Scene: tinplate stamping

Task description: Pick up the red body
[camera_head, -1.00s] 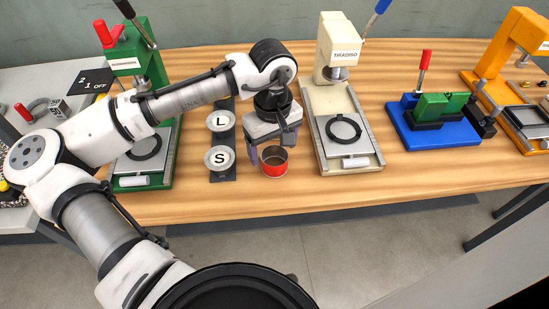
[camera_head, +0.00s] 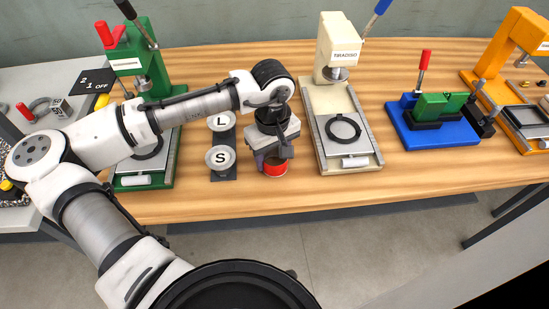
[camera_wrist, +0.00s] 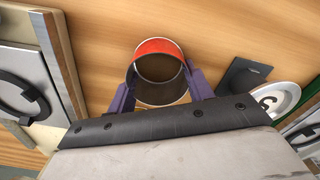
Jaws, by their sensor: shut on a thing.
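The red body (camera_head: 275,169) is a short open cylinder, red outside with a bare metal rim. It stands upright on the wooden table in the head view, partly hidden by my gripper (camera_head: 271,160). In the wrist view the red body (camera_wrist: 160,48) shows its open top and hollow inside. My gripper (camera_wrist: 160,92) has its two purple fingers on opposite sides of the body, shut on it. I cannot tell whether the body is lifted off the table.
A plate with dishes marked L (camera_head: 221,121) and S (camera_head: 220,158) lies close at left. A green press (camera_head: 143,70) stands beyond it. A cream press (camera_head: 338,100) stands close at right, then a blue fixture (camera_head: 436,120) and an orange press (camera_head: 515,60). The table's front edge is near.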

